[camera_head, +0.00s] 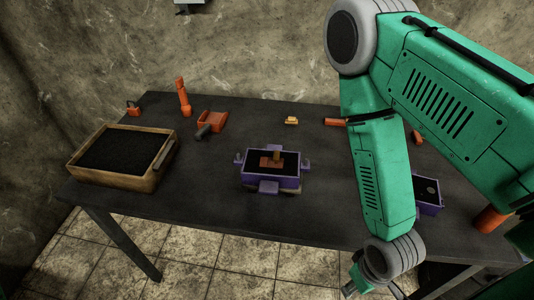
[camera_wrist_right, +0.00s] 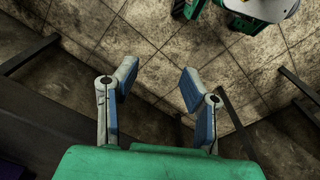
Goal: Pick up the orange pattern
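A purple box (camera_head: 270,184) stands on the dark table near its middle, with an orange-brown block (camera_head: 271,161) with an upright grip inside it. A small yellow-orange piece (camera_head: 291,120) lies behind the box. I cannot tell for sure which orange thing is the pattern. My right gripper (camera_head: 356,284) hangs beyond the front table edge, to the right of and nearer than the purple box. In the right wrist view its two fingers (camera_wrist_right: 158,76) are spread apart with nothing between them, over the tiled floor. My left gripper shows in neither view.
A wooden tray of black sand (camera_head: 117,152) stands at the left. An orange scoop (camera_head: 211,121) and an orange upright tool (camera_head: 184,97) stand at the back. A second purple box (camera_head: 429,195) is partly hidden by my right arm. The table left of the middle box is clear.

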